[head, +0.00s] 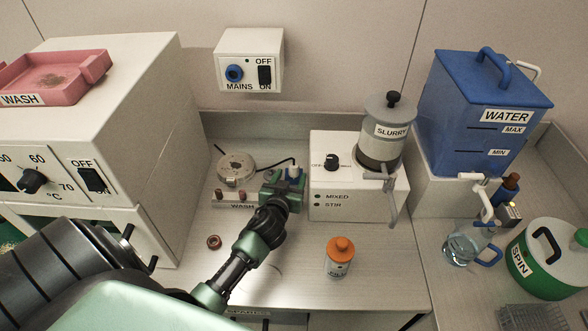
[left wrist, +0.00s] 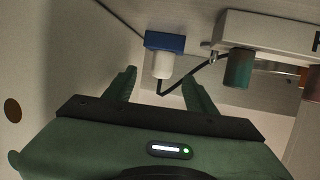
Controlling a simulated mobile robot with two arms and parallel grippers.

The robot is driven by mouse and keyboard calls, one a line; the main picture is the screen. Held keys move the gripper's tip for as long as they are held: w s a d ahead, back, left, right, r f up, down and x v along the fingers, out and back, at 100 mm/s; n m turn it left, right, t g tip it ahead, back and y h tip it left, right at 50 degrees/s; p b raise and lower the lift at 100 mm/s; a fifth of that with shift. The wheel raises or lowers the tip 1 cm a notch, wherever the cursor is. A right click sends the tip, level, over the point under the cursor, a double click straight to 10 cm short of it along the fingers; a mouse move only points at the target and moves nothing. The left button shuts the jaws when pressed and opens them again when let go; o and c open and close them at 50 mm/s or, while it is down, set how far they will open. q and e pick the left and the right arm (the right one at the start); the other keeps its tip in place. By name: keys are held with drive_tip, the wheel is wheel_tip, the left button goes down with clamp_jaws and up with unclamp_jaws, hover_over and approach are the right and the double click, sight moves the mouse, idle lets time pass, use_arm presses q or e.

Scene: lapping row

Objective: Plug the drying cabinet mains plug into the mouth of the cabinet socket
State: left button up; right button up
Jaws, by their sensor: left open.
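The white mains plug (head: 293,172) stands in the far middle of the bench by the grey stirrer box, with a thin black cable running left from it. In the left wrist view the white plug (left wrist: 162,64) sits against a blue block (left wrist: 165,41). My left gripper (head: 284,187) is open at the plug; its fingers (left wrist: 160,85) lie on either side of it in the wrist view, with gaps visible. The cabinet socket appears to be the blue round mouth (head: 234,73) on the white MAINS box on the back wall. My right gripper is not in view.
The white cabinet (head: 150,110) with a temperature knob stands left. A wash stand (head: 237,170), the stirrer box (head: 350,190) and an orange-capped bottle (head: 340,257) surround the gripper. A blue water tank (head: 470,110) stands right. The bench front is mostly clear.

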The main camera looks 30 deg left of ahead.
sight(293, 171)
use_arm(q)
drive_tip(key=x, duration=0.3)
drive_tip(key=shift+w+a+f, duration=0.2)
drive_tip(key=shift+w+f, duration=0.1)
drive_tip(key=shift+w, duration=0.05)
clamp_jaws()
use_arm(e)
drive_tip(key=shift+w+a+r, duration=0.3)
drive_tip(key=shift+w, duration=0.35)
